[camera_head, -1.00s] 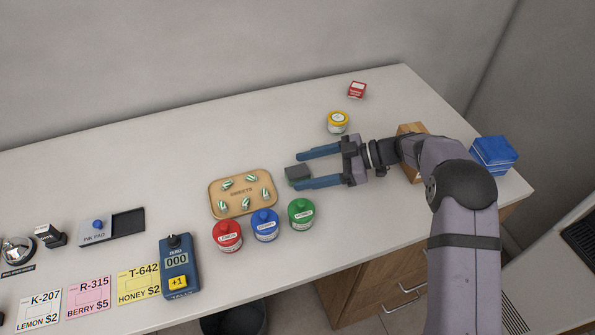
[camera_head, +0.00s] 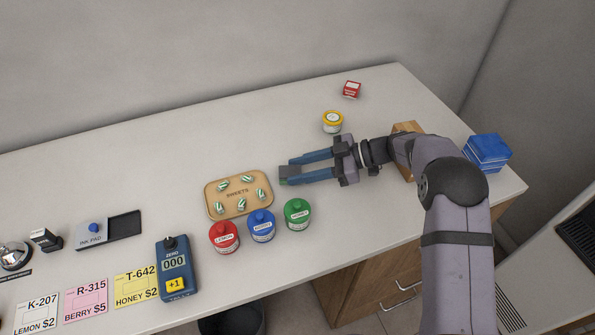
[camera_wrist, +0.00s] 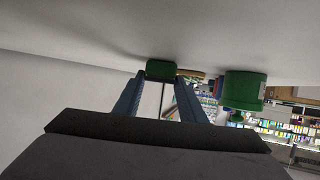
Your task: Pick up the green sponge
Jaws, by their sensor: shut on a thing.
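The green sponge (camera_head: 285,171) is a small dark block on the counter area, right of the sweets tray; whether it touches the counter I cannot tell. In the wrist view the sponge (camera_wrist: 161,69) shows as a dark green block at the fingertips. My gripper (camera_head: 290,170) reaches in from the right with its two blue fingers on either side of the sponge, shut on it. The finger tips also show in the wrist view (camera_wrist: 160,80). Part of the sponge is hidden by the fingers.
A wooden sweets tray (camera_head: 210,203) lies just left. Green (camera_head: 297,214), blue (camera_head: 262,226) and red (camera_head: 224,238) jars stand in front. A yellow-lidded jar (camera_head: 332,122) and a red box (camera_head: 352,89) stand behind. The counter (camera_head: 230,130) behind the tray is clear.

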